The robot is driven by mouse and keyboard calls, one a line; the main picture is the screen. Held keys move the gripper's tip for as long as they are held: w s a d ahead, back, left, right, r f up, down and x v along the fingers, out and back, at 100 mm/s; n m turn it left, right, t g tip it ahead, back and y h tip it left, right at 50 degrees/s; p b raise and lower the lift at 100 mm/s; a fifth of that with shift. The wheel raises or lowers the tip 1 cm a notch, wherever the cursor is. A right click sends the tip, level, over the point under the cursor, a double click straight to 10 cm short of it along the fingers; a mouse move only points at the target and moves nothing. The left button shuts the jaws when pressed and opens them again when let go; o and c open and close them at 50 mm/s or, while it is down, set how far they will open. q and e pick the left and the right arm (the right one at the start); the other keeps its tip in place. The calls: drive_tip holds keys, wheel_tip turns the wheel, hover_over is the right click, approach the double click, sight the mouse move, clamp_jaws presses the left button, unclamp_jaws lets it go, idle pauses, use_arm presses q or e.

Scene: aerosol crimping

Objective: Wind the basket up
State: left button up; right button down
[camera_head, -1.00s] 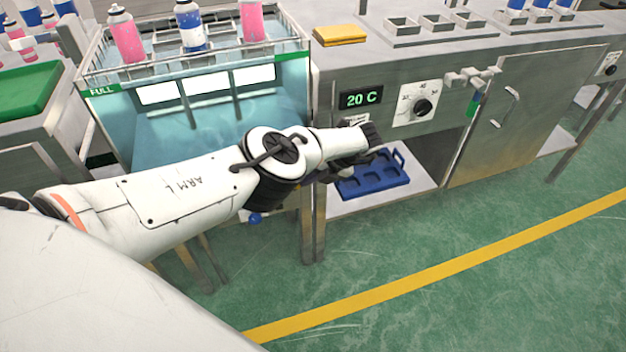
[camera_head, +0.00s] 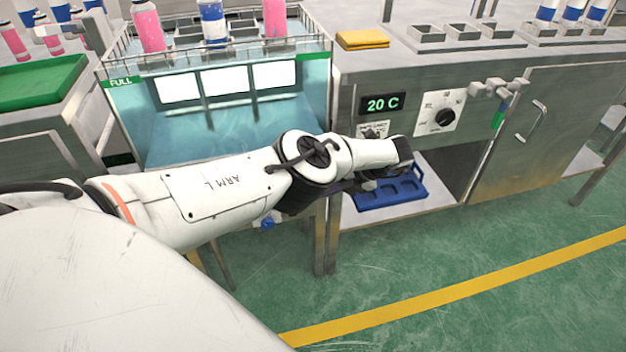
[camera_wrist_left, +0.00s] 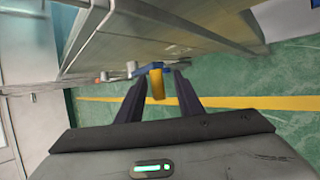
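The wire basket (camera_head: 112,68) sits at the top of the blue water bath, with pink and blue-white cans standing in it. A small blue knob (camera_head: 267,224) shows below the bath, partly behind my left arm. In the left wrist view my left gripper (camera_wrist_left: 158,88) has its two dark fingers spread apart. A yellow bar (camera_wrist_left: 157,86) with a blue part at its far end shows between the fingers, with gaps on both sides; I cannot tell its exact depth. In the head view my left gripper's fingertips are hidden behind my arm. My right gripper is not in view.
Right of the bath stands a steel cabinet with a 20 C display (camera_head: 383,104), a dial (camera_head: 445,118) and a door (camera_head: 560,130). A blue tray (camera_head: 405,190) lies on its open shelf. Green floor with a yellow line (camera_head: 450,290) is clear in front.

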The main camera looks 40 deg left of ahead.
use_arm(q)
drive_tip(key=shift+s, duration=0.1)
drive_tip(key=b+v, duration=0.3)
drive_tip(key=v, duration=0.7)
drive_tip(key=shift+r, duration=0.1)
